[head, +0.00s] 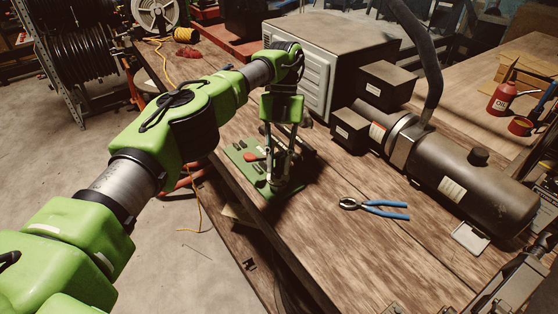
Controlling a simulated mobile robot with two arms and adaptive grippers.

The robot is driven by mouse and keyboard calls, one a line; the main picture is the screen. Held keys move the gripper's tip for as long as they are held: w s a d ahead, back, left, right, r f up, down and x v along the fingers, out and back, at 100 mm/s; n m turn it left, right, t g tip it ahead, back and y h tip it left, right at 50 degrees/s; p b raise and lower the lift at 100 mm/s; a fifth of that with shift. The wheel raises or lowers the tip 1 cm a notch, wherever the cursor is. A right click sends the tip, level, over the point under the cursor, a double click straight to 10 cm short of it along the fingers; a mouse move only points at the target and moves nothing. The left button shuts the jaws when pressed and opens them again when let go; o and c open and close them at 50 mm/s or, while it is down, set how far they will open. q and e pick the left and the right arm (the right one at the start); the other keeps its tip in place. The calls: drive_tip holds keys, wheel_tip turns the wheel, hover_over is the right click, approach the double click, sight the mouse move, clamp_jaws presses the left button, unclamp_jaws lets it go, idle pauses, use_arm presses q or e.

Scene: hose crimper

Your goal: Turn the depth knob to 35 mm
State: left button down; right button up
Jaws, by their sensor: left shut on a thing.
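My left gripper (278,182) points straight down over the green control panel (238,157), which lies on the workbench. Its fingers are shut on a dark knob at the right part of the panel. The fingers hide most of the knob, so its pointer and any scale cannot be read. A red button (250,157) and several small dark controls sit on the panel to the left of the fingers.
A large grey machine housing (315,60) stands behind the panel. Blue-handled pliers (373,206) lie on the bench to the right. A dark motor cylinder (470,175) with a hose and two black boxes (386,85) stand farther right. The front bench top is mostly clear.

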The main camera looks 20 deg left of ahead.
sight(279, 167)
use_arm(q)
drive_tip(key=shift+f, duration=0.1)
drive_tip(key=c, duration=1.8)
unclamp_jaws()
drive_tip(key=shift+c, duration=0.2)
drive_tip(key=shift+r, duration=0.25)
wheel_tip(279, 167, up, 10)
drive_tip(key=shift+f, duration=0.25)
